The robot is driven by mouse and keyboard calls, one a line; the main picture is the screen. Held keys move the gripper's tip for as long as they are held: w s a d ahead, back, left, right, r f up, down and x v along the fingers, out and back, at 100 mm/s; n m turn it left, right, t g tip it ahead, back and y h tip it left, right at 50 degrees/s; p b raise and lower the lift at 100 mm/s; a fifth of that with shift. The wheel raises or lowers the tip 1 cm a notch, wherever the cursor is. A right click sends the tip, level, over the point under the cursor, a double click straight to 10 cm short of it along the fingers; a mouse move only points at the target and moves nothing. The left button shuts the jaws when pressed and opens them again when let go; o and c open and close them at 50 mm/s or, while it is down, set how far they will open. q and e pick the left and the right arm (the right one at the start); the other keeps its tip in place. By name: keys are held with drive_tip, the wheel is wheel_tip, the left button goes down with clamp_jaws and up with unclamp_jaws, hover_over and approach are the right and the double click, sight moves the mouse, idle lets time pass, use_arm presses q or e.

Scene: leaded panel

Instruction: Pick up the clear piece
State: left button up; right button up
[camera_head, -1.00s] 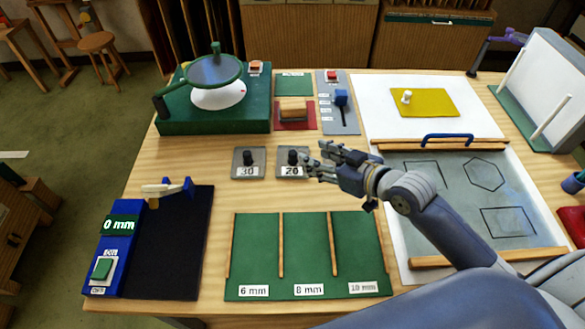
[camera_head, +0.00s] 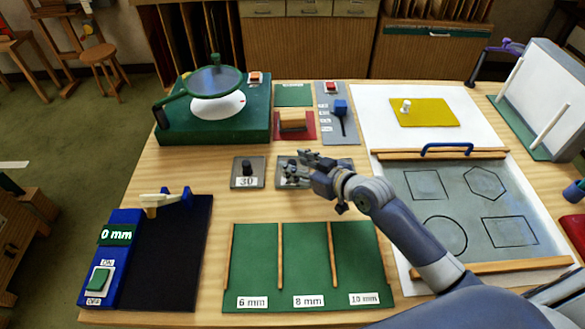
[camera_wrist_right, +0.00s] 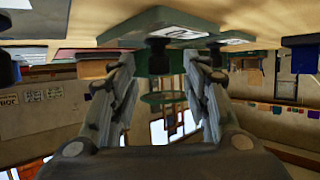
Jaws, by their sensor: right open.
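Two grey, see-through-looking plates lie mid-table, each with a dark knob: one labelled 30 (camera_head: 241,181) and one to its right (camera_head: 313,182), partly hidden by my right gripper (camera_head: 297,168). I cannot tell for sure which thing is the clear piece. My right gripper is open at the right plate's knob. My left gripper is not in view.
A green tray (camera_head: 254,270) with wooden dividers lies in front. A blue-black gauge (camera_head: 160,275) reading 0 mm is at left. A green box with a lens (camera_head: 215,80) stands behind. A yellow plate (camera_head: 425,112) and a grey sheet with outlines (camera_head: 455,205) are at right.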

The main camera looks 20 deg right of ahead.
sight(291, 161)
drive_tip(key=shift+x, duration=1.5)
drive_tip(key=shift+s, duration=0.1)
drive_tip(key=c, duration=1)
drive_tip(key=shift+r, duration=0.1)
drive_tip(key=shift+r, duration=0.4)
wheel_tip(291, 161, up, 2)
drive_tip(key=shift+r+b, duration=0.1)
drive_tip(key=shift+b, duration=0.2)
drive_tip(key=s+a+b, duration=0.1)
drive_tip(key=s, duration=0.4)
drive_tip(key=s+r+b, duration=0.1)
drive_tip(key=s, duration=0.4)
drive_tip(key=s+a+r, duration=0.1)
drive_tip(key=s, duration=0.4)
drive_tip(key=shift+s+a+b, duration=0.3)
drive_tip(key=shift+s+b, duration=0.05)
drive_tip(key=shift+b, duration=0.05)
